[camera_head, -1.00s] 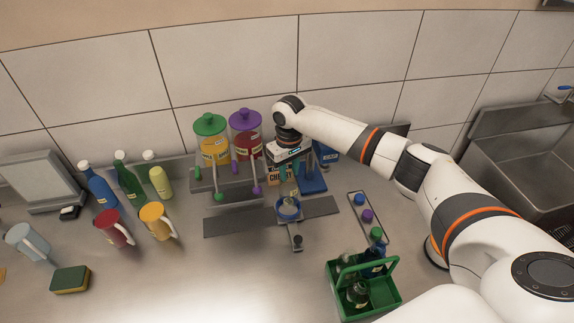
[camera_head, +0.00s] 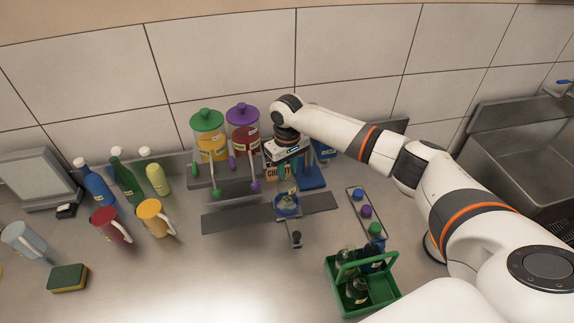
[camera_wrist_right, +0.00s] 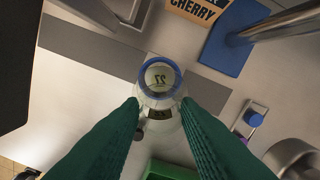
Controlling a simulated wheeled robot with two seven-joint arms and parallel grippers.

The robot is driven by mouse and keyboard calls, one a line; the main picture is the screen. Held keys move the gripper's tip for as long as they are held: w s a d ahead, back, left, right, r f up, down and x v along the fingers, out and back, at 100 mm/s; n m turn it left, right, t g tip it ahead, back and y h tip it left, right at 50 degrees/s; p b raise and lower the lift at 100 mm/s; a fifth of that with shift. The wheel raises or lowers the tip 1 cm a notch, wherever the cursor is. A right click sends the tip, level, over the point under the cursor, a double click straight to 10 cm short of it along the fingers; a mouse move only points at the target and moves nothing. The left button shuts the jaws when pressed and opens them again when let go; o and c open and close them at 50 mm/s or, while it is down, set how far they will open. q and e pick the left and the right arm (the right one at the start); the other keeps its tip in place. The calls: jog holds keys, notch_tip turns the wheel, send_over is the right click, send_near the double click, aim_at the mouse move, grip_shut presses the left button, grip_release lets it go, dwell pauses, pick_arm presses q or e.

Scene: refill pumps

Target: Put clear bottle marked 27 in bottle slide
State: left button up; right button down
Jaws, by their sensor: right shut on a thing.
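My right gripper (camera_head: 284,172) is over the middle of the bottle slide (camera_head: 232,218), a dark grey rail with a blue holder (camera_head: 287,210) and a small knobbed lever in front. In the right wrist view its two green fingers (camera_wrist_right: 160,108) are shut on a clear bottle marked 27 (camera_wrist_right: 163,100). The bottle is upright. A blue ring (camera_wrist_right: 146,70) surrounds it in that view, so it appears in or just above the holder; I cannot tell whether it is fully seated. My left gripper is not in view.
Jars with green (camera_head: 207,119) and purple (camera_head: 243,112) lids stand behind the slide. A green carrier (camera_head: 377,302) with bottles is in front right, beside a tray with coloured caps (camera_head: 365,211). Mugs and bottles stand at left. The front middle counter is clear.

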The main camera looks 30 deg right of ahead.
jog(key=shift+p, duration=0.35)
dwell(0.4)
jog(key=shift+w+f, duration=0.1)
dwell(0.3)
jog(key=shift+f, duration=0.85)
